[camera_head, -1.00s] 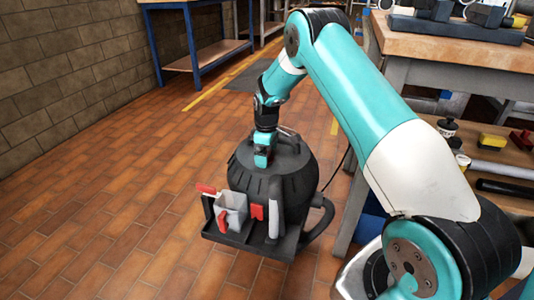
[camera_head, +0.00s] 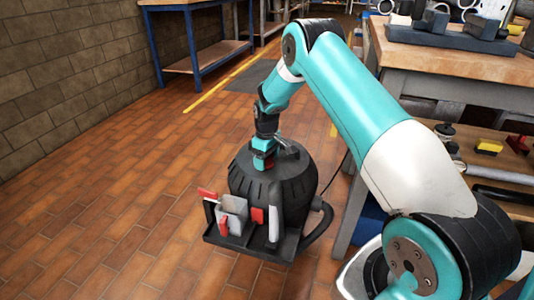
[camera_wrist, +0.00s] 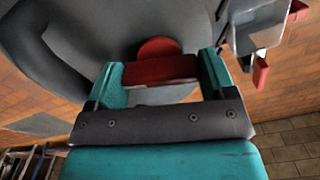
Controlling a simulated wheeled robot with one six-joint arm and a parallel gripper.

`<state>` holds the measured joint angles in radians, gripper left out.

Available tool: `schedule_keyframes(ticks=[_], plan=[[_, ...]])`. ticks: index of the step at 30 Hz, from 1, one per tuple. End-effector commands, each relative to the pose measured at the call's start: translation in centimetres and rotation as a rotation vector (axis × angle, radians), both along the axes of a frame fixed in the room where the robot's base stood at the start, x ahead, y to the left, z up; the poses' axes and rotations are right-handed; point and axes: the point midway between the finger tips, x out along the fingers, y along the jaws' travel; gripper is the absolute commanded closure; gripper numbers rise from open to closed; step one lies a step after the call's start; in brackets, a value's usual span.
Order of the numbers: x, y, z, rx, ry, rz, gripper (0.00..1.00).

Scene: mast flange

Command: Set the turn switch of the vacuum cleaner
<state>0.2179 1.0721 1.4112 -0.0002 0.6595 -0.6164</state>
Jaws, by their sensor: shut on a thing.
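The vacuum cleaner (camera_head: 290,185) is a dark grey, rounded canister standing on the tiled floor. Its turn switch is the red piece (camera_wrist: 160,68) in the wrist view, on the grey housing, with a round red part behind a flat red bar. My gripper (camera_wrist: 160,82) has one teal finger on each side of the red bar and is shut on it. In the head view my gripper (camera_head: 263,160) points down at the top of the vacuum cleaner and hides most of the switch.
A grey holder with red parts (camera_head: 232,215) sits on the vacuum cleaner's front ledge. A workbench (camera_head: 440,45) with a lower shelf stands close on the right. A blue-framed bench (camera_head: 190,50) is at the back. The floor on the left is clear.

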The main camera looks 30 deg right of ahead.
Motion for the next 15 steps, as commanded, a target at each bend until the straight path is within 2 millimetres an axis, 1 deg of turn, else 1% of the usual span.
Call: schedule_keyframes(ticks=[1,15], plan=[[0.07,-0.06,0.53,-0.001,-0.003,-0.044,0.47],[0.1,-0.05,0.37,-0.001,-0.003,-0.491,0.47]])
